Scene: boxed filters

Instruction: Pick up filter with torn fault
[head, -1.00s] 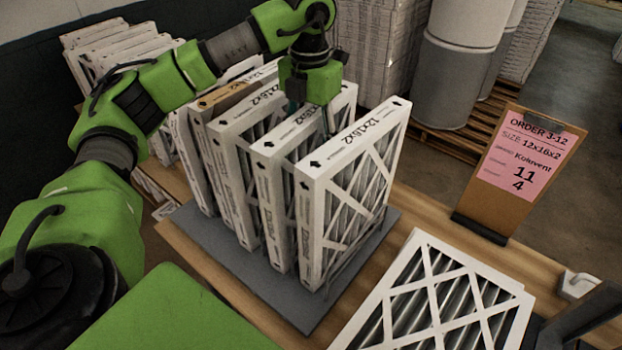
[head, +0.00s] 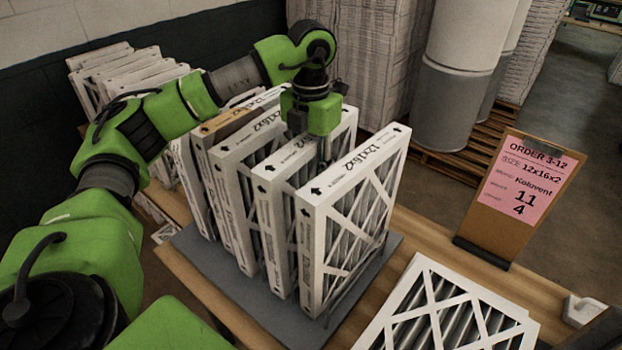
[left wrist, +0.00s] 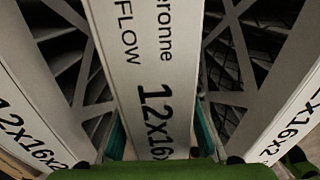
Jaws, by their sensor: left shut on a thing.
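Several white-framed pleated filters stand upright in a row on a grey mat (head: 225,290). The nearest filter (head: 345,235) shows its lattice face. Just behind it stands a second filter (head: 274,235) marked 12x16x2. My left gripper (head: 322,150) is over the top edge of this second filter, shut on it. In the left wrist view this filter (left wrist: 140,75) runs between the teal fingers (left wrist: 160,145), with a neighbouring filter on each side. The held filter still stands among the others. I cannot make out a tear on any filter. My right gripper is not in view.
Another filter (head: 440,310) lies flat at the front right. A clipboard (head: 520,200) with a pink order sheet stands on the wooden table (head: 420,220). More filters (head: 120,70) are stacked at the back left. A pallet with white-grey drums (head: 455,90) is behind.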

